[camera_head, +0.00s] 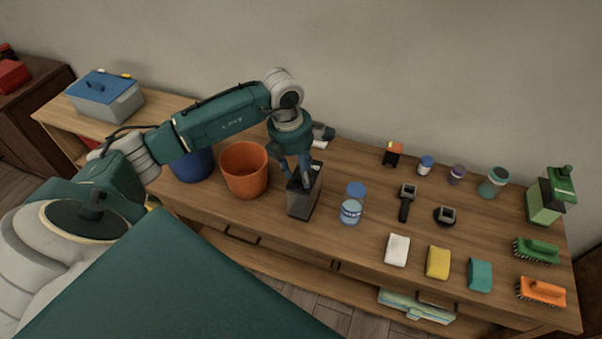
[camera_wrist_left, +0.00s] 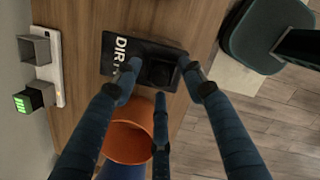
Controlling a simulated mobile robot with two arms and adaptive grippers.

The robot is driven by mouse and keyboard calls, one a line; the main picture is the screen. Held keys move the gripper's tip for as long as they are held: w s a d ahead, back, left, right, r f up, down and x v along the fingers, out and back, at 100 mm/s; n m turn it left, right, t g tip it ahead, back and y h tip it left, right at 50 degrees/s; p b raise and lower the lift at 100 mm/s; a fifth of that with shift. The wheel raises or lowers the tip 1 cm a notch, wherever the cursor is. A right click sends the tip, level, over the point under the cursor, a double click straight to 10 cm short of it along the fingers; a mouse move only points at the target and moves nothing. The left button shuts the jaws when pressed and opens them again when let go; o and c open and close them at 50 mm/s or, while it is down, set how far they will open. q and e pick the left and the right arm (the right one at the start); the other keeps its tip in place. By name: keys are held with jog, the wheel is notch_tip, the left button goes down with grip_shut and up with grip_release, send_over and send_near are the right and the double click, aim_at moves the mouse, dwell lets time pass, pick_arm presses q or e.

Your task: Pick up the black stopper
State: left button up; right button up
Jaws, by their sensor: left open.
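A dark box (camera_head: 302,205) with white lettering stands on the wooden table; it also shows in the left wrist view (camera_wrist_left: 112,62). A black squarish piece, which looks like the black stopper (camera_wrist_left: 160,70), sits on top of the box. In the head view my fingers largely hide it. My left gripper (camera_head: 302,183) is over the box from above, open. In the left wrist view the fingertips of my left gripper (camera_wrist_left: 162,80) are spread around the black piece; I cannot tell whether they touch it. My right gripper is not in view.
An orange bucket (camera_head: 244,170) and a blue bucket (camera_head: 193,165) stand left of the box. A clear jar with a blue lid (camera_head: 351,210) stands close on its right. Sponges, brushes, jars and a green bottle (camera_head: 545,203) fill the table's right side. A wall rises behind.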

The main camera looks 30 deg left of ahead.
pick_arm(q)
jog(key=c, duration=0.9)
jog(key=shift+r, duration=0.1)
